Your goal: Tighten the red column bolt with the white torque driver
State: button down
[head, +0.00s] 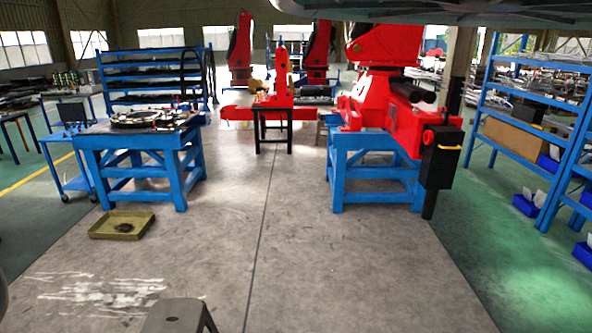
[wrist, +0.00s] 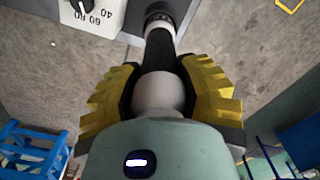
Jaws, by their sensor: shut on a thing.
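In the wrist view, my gripper (wrist: 158,82) has its yellow-backed fingers closed on either side of a pale, rounded handle with a black shaft, which appears to be the white torque driver (wrist: 160,92). The shaft points to the top of the picture and ends in a dark round part near the top edge. In the head view, a red crane column (head: 376,100) stands on a blue stand (head: 345,190) at right. A smaller red column (head: 281,75) stands farther back. I cannot pick out the column bolt. My gripper is not visible in the head view.
A pale box with a numbered dial (wrist: 88,12) is at the wrist view's top left. In the head view, a blue table (head: 140,142) stands left, with an olive tray (head: 122,226) on the floor. Blue shelves (head: 525,90) line the right.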

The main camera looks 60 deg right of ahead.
jog(key=shift+r+p, duration=3.15)
jog(key=shift+r, duration=2.55)
jog(key=shift+w, duration=0.1)
